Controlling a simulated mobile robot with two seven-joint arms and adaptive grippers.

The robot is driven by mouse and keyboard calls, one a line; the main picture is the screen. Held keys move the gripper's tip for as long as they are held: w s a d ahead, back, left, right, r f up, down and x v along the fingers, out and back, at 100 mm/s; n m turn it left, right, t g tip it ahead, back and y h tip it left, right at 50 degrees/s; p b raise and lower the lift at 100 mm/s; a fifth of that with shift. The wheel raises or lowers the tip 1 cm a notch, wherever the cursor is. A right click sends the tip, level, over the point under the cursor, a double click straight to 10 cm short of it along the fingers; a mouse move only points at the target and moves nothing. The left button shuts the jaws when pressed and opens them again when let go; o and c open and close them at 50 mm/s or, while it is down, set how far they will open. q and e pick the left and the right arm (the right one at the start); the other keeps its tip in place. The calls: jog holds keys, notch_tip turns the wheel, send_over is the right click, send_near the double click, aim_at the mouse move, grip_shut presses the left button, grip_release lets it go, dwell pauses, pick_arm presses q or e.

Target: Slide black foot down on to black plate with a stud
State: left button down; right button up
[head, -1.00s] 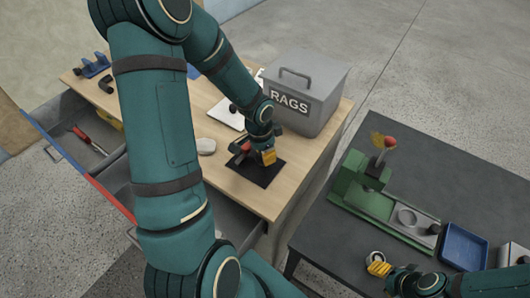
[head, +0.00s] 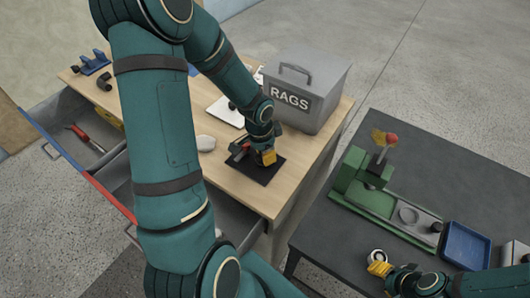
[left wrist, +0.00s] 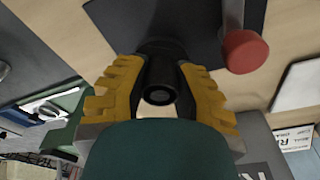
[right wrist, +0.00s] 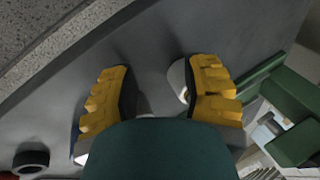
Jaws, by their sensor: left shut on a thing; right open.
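The black plate (head: 250,167) lies flat on the wooden bench; it also shows at the top of the left wrist view (left wrist: 200,22). My left gripper (head: 265,157) is low over the plate. In the left wrist view its yellow fingers (left wrist: 160,90) are shut on the black foot (left wrist: 158,72), a dark round part with a hole in its end. A grey post with a red cap (left wrist: 245,50) stands beside the gripper; I cannot tell whether it is the stud. What lies directly under the foot is hidden. My right gripper (head: 379,268) is open over the dark table.
A grey RAGS box (head: 305,90) stands behind the plate. A pale rounded object (head: 206,143) lies left of it. Open drawers (head: 85,130) stick out in front. The dark table (head: 455,165) bears a green fixture (head: 370,198), a blue tray (head: 466,245) and a ring (head: 377,255).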

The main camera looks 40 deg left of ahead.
pick_arm(q)
jog(key=shift+f+b, duration=0.75)
jog(key=shift+f, duration=0.05)
pick_arm(e)
jog(key=shift+f, duration=0.75)
pick_arm(q)
jog(key=shift+c, duration=1)
grip_release()
jog(key=shift+r, duration=0.2)
pick_arm(e)
jog(key=shift+r, duration=0.1)
pick_arm(q)
jog(key=shift+r+p, duration=2.85)
jog(key=shift+r, duration=0.5)
pick_arm(e)
jog(key=shift+r, duration=2.75)
